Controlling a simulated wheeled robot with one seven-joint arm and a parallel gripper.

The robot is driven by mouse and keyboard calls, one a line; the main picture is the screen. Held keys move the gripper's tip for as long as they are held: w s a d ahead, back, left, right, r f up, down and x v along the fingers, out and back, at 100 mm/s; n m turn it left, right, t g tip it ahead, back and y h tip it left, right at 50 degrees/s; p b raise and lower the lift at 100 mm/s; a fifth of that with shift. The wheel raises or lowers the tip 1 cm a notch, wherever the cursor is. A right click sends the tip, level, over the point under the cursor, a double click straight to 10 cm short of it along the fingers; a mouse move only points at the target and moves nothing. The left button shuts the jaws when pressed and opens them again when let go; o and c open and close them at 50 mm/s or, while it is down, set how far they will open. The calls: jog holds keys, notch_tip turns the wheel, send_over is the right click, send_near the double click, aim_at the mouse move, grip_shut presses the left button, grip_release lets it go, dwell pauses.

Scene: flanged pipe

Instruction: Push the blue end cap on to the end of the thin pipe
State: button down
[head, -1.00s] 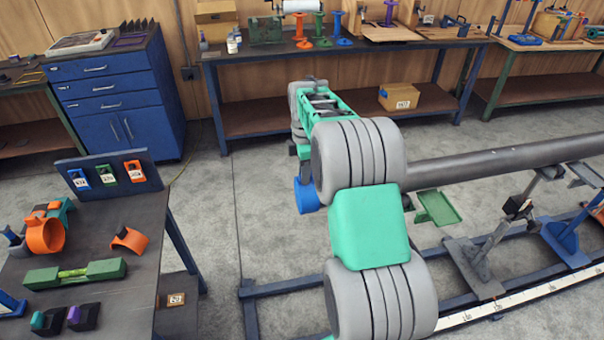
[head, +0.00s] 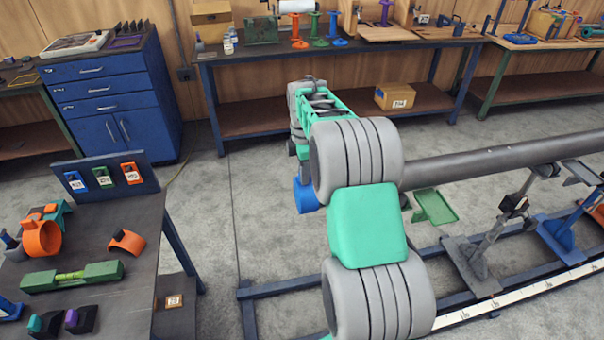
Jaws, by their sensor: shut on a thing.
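The blue end cap (head: 306,196) shows just left of my arm's large grey joint, well above the floor. Part of it is hidden behind the arm. My gripper (head: 303,172) is shut on the cap; only a little of it shows above the cap, and its fingers are mostly hidden by my arm. The dark grey pipe (head: 490,163) runs from behind my arm to the right edge. Its left end is hidden, so I cannot tell the gap between cap and pipe or how they line up.
A blue floor rail (head: 277,290) with pipe stands (head: 478,250) and a white scale lies below the pipe. A green tray (head: 435,207) sits beside the arm. A dark table (head: 125,195) with tools stands at left. The floor between table and arm is clear.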

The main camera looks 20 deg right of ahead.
jog(key=shift+s+d, duration=0.15)
jog(key=shift+d, duration=0.65)
jog(key=shift+s+d, duration=0.15)
jog(key=shift+d, duration=0.6)
dwell(0.4)
dwell(0.4)
jog(key=c, duration=1.4)
grip_release()
jog(key=shift+o, duration=0.2)
jog(key=shift+r+p, duration=0.1)
jog(key=shift+p, duration=0.2)
jog(key=shift+r+p, duration=1.4)
jog(key=shift+r, duration=1.5)
